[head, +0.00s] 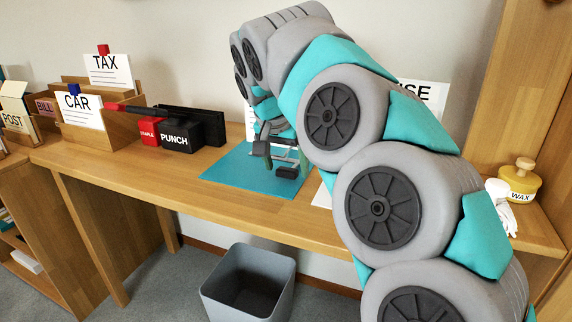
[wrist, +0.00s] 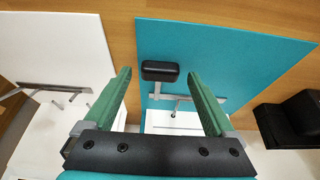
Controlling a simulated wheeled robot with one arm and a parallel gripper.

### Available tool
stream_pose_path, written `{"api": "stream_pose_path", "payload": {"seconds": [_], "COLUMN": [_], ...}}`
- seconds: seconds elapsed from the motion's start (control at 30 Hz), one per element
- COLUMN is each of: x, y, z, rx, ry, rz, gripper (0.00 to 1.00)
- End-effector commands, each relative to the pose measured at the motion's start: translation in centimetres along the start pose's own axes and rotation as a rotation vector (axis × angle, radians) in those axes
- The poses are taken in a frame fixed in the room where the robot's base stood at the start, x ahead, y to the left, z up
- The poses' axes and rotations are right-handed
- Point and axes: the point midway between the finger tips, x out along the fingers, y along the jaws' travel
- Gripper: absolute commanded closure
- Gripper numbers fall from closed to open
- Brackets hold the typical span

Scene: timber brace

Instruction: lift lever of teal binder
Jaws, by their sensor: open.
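The teal binder (head: 232,170) lies open and flat on the desk; its teal cover also fills the middle of the wrist view (wrist: 235,50). Its metal lever (wrist: 156,92) ends in a black tab (wrist: 160,71). In the wrist view the tab appears between the tips of my green gripper fingers (wrist: 159,74), with a gap on each side. My gripper (head: 280,155) is open and empty over the binder. Whether the fingers are level with the tab, I cannot tell. My arm hides part of the binder's right side in the head view.
A white binder (wrist: 65,45) with its own lever lies left in the wrist view. A black hole punch (head: 182,135) and red stapler (head: 149,131) stand beside the teal binder. A wax jar (head: 520,182) stands right. A grey bin (head: 248,285) is below the desk.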

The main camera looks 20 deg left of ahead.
Motion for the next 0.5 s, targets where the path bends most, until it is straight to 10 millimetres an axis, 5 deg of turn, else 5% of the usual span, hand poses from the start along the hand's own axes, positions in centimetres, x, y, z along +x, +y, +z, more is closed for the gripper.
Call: {"api": "stream_pose_path", "payload": {"seconds": [0.33, 0.5], "x": [0.37, 0.36], "y": [0.0, 0.01], "z": [0.02, 0.03], "rx": [-0.001, -0.001], "ry": [0.0, -0.001], "rz": [0.0, 0.0], "gripper": [0.11, 0.3]}}
